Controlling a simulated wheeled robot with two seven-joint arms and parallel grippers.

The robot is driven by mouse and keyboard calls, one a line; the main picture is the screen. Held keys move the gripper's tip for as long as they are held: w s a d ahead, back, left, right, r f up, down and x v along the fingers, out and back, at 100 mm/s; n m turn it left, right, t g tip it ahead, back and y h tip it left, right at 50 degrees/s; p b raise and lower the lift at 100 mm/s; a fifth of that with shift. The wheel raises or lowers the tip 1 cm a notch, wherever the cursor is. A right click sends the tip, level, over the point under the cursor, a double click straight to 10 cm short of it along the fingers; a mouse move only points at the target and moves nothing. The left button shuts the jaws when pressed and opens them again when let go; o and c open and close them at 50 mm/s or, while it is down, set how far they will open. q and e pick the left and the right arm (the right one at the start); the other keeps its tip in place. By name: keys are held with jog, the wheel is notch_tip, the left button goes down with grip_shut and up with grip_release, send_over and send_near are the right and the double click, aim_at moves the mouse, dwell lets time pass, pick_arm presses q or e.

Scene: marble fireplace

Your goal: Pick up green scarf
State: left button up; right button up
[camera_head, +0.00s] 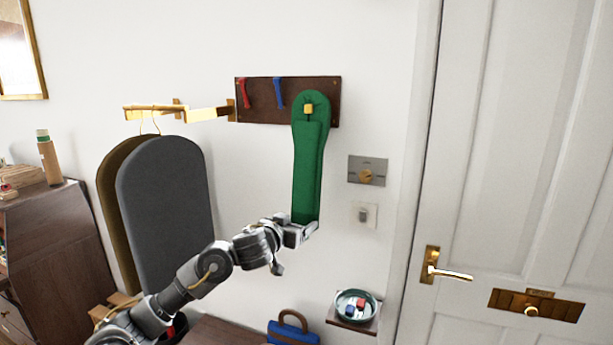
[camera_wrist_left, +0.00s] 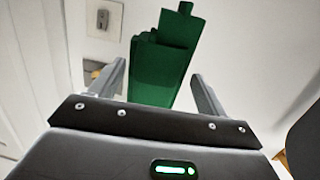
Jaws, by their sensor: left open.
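The green scarf (camera_head: 308,165) hangs down from a yellow hook on a dark wooden wall board. My left gripper (camera_head: 308,228) is at the scarf's lower end in the head view, with its arm coming in from the lower left. In the left wrist view the scarf (camera_wrist_left: 158,72) shows between the two fingers of my left gripper (camera_wrist_left: 157,82), with a gap on each side. The fingers are apart and open. My right gripper is out of view.
The wooden board (camera_head: 262,97) also has a red hook (camera_head: 244,92) and a blue hook (camera_head: 278,92). Grey garment (camera_head: 165,190) hangs left of the scarf. A wall thermostat (camera_head: 367,170), a switch (camera_head: 364,215) and a dish (camera_head: 357,294) on a shelf are right. The door (camera_head: 520,150) stands further right.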

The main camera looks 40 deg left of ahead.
pick_arm(q)
jog(key=t, duration=0.2)
send_near(303, 183)
jog(key=w, duration=0.5)
jog(key=w+a, duration=0.1)
jog(key=w, duration=0.3)
jog(key=shift+a, duration=0.35)
jog(key=shift+w+r+p, duration=0.1)
jog(key=shift+w+p, duration=0.05)
jog(key=shift+p, duration=0.35)
jog(key=w, duration=0.2)
jog(key=w+a+p, duration=0.1)
jog(key=shift+w+r+p, duration=0.15)
jog(key=shift+w+p, duration=0.15)
jog(key=shift+w, duration=0.05)
jog(key=shift+w+a, duration=0.1)
jog(key=shift+w, duration=0.4)
jog(key=shift+s, duration=0.1)
jog(key=shift+c, duration=0.8)
jog(key=c, duration=1)
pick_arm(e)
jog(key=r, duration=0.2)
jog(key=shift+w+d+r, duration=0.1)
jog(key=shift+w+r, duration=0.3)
